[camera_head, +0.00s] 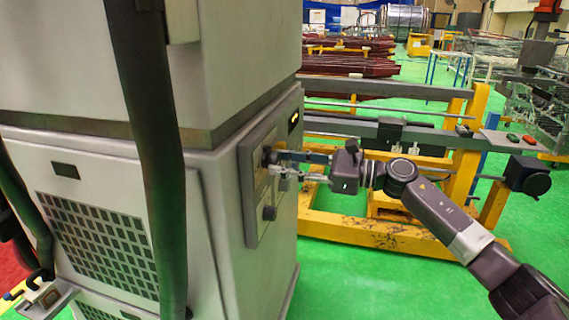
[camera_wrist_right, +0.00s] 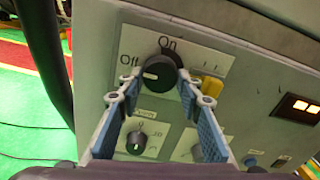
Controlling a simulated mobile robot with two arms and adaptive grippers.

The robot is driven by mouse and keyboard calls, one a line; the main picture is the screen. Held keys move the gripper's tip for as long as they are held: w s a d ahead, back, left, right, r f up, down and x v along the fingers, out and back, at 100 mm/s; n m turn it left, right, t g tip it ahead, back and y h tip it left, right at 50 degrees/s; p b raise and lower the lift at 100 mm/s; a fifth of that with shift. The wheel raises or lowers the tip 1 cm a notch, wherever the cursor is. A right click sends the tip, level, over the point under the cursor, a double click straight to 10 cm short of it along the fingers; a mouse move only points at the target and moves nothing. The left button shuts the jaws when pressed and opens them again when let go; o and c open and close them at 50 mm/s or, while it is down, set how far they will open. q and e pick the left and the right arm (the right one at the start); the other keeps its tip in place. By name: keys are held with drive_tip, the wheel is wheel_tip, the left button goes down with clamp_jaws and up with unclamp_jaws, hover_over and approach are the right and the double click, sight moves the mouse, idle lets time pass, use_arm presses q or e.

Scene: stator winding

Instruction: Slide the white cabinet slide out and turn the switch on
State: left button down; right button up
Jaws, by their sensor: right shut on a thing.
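The white cabinet (camera_head: 225,190) stands at the left of the head view, with a grey control panel on its side face. In the right wrist view a black rotary switch (camera_wrist_right: 163,70) sits on a white plate marked Off and On. Its white mark lies on its left, toward the Off side. My right gripper (camera_head: 273,163) reaches the panel from the right. Its blue-padded fingers (camera_wrist_right: 158,88) are shut on the switch, one on each side. My left gripper is not in view. I cannot make out a part that is clearly the cabinet slide.
A yellow plug-like part (camera_wrist_right: 210,85) sits right of the switch, close to a finger. A smaller knob (camera_wrist_right: 136,142) is below. A lit display (camera_wrist_right: 298,106) is at the right. A yellow frame (camera_head: 380,235) stands behind my right arm. Green floor lies open in front.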

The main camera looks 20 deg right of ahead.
drive_tip(key=m, duration=0.4)
drive_tip(key=shift+p, duration=0.3)
drive_tip(key=m+p, duration=0.1)
drive_tip(key=m, duration=0.3)
drive_tip(key=shift+s+r+m+p, duration=0.1)
drive_tip(key=shift+r+m+p, duration=0.05)
drive_tip(key=shift+m+p, duration=0.2)
drive_tip(key=m+p, duration=0.2)
drive_tip(key=m, duration=0.2)
drive_tip(key=shift+a+r+p, duration=0.1)
drive_tip(key=shift+p, duration=0.3)
drive_tip(key=m+p, duration=0.3)
drive_tip(key=m, duration=0.2)
drive_tip(key=shift+s, duration=0.1)
drive_tip(key=o, duration=1.2)
drive_tip(key=shift+c, duration=0.2)
